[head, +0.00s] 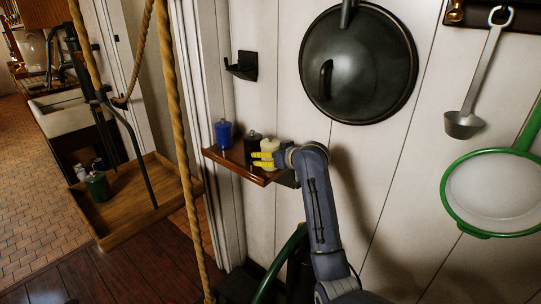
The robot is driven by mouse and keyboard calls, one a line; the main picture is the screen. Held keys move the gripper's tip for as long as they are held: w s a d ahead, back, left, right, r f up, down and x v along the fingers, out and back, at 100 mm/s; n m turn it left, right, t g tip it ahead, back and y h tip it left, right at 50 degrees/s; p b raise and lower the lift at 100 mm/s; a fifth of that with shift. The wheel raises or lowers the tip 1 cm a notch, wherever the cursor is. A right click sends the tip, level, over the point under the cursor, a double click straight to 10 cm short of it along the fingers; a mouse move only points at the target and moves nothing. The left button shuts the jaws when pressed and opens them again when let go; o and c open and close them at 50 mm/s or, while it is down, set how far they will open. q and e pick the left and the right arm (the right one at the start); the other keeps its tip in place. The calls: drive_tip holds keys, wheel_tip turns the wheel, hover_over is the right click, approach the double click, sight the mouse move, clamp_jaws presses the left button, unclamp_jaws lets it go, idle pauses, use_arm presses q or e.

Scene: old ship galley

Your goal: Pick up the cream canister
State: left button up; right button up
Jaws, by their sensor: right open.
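The cream canister (269,145) stands on a small brown wall shelf (236,167), at the right end of a short row of canisters. My right gripper (263,160), with yellow fingertips, is open at the cream canister and covers its lower part. Whether the fingers touch it, I cannot tell. A dark canister (253,140) stands just left of it, close to the fingertips, and a blue canister (223,134) stands farther left. My left gripper is not in view.
A round black lid (370,62), a ladle (478,84) and a green-rimmed strainer (495,190) hang on the white wall. A black bracket (242,66) sits above the shelf. A rope (181,150) hangs left of it. A wooden tray (150,206) holds a green canister (97,186).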

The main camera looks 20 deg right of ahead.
drive_tip(key=shift+w+f, duration=0.1)
drive_tip(key=shift+w, duration=0.15)
drive_tip(key=shift+c, duration=0.5)
drive_tip(key=c, duration=1.5)
drive_tip(key=shift+c, duration=0.3)
drive_tip(key=shift+a, duration=0.1)
